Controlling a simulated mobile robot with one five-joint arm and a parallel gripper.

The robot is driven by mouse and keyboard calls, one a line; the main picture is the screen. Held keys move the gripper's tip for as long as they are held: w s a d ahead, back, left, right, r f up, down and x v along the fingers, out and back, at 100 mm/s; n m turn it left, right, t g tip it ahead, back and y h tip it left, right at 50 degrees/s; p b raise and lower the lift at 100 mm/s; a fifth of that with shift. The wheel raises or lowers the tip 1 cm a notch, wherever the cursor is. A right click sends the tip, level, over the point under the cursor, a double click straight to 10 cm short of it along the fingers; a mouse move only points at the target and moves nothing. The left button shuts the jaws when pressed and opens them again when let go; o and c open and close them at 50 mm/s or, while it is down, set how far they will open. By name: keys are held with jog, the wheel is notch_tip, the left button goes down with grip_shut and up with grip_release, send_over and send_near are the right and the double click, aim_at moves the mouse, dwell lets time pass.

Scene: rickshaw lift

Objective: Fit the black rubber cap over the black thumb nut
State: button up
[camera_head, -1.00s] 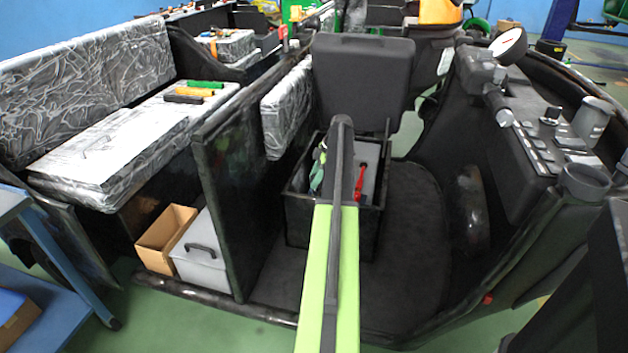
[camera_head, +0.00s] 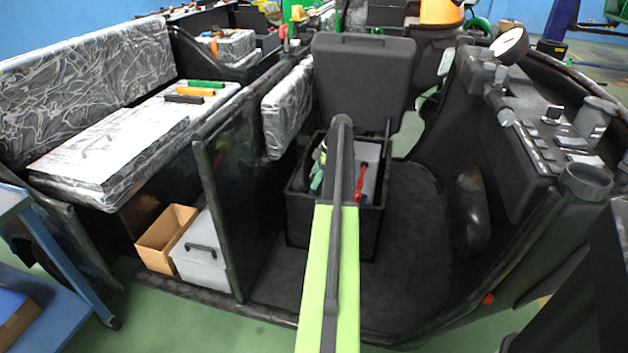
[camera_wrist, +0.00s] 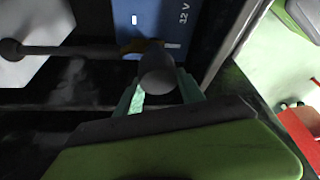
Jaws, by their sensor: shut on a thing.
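In the wrist view my gripper (camera_wrist: 158,82) has its teal fingers shut on a dark round piece, which looks like the black rubber cap (camera_wrist: 157,72). The cap is in front of the lower edge of a blue block marked 12 V (camera_wrist: 182,15). Brass-coloured metal (camera_wrist: 132,46) shows just behind the cap, at the end of a dark rod. I cannot make out the black thumb nut for certain; it may be hidden behind the cap.
The open box (camera_head: 370,220) has dark walls close around. A red tool (camera_head: 361,183) lies inside it at the right. The raised seat (camera_head: 362,75) stands behind. A dark partition (camera_head: 225,215) is to the left, and open floor (camera_head: 415,215) to the right.

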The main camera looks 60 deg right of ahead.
jog(key=shift+f+b, duration=1.9)
jog(key=shift+f, duration=0.1)
jog(key=o, duration=1.4)
jog(key=shift+r+p, duration=0.45)
jog(key=p+v, duration=1.5)
jog(key=v, duration=0.1)
jog(key=shift+s+r, duration=0.25)
jog(key=shift+r, duration=0.05)
jog(key=shift+d, duration=0.15)
